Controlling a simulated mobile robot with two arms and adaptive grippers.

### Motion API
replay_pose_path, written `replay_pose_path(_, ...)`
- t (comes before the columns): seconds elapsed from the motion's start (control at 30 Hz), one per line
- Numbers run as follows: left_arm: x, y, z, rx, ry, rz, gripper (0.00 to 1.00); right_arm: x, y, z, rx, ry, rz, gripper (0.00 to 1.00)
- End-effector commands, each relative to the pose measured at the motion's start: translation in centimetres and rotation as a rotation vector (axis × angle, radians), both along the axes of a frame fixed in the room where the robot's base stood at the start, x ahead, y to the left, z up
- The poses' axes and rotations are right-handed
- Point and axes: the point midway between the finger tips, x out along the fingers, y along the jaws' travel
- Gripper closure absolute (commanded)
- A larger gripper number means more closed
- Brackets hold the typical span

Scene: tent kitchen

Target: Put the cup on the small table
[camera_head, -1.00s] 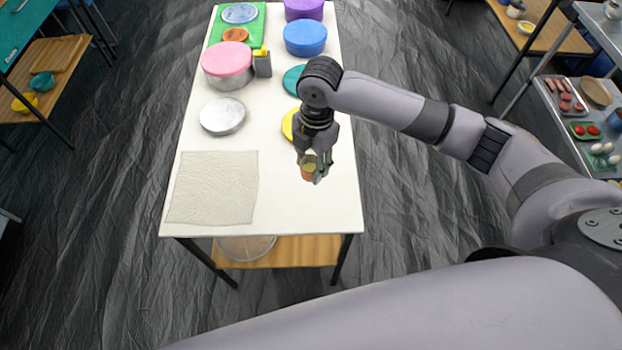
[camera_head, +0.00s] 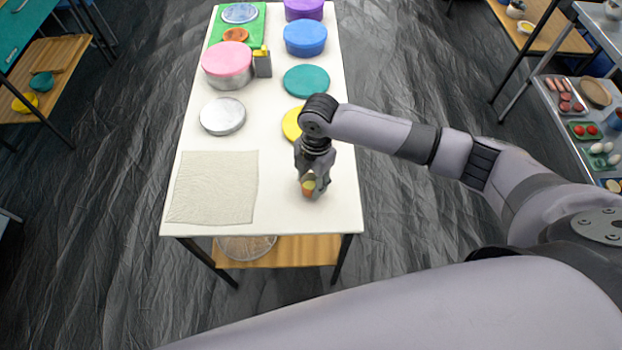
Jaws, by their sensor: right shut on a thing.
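The gripper points down and is shut on the cup. The cup is over the near right part of a long white table (camera_head: 280,212); I cannot tell whether its base touches the top. My left gripper is not in view.
A cream cloth (camera_head: 212,188) lies at the table's near left. A silver lid (camera_head: 222,116), a yellow disc (camera_head: 292,124), a teal lid (camera_head: 306,81) and several round containers stand farther back. A shelf with food trays (camera_head: 578,130) is at the right.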

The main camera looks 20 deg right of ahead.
Motion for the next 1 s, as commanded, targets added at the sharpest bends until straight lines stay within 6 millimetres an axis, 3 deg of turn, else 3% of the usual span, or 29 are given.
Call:
replay_pose_path(0.03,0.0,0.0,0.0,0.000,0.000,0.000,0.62,0.0,0.0,-0.2,0.000,0.001,0.000,0.76)
replay_pose_path(0.07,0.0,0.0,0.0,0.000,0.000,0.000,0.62,0.0,0.0,-0.2,0.000,0.000,0.000,0.59)
replay_pose_path(0.33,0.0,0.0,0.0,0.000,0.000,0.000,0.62,0.0,0.0,-0.2,0.000,0.001,0.000,0.41)
replay_pose_path(0.73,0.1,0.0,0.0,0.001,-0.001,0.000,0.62,0.1,0.0,0.6,0.000,-0.001,0.001,0.41)
replay_pose_path(1.0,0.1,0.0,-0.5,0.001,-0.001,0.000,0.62,0.4,-0.5,5.6,0.002,-0.005,0.000,0.41)
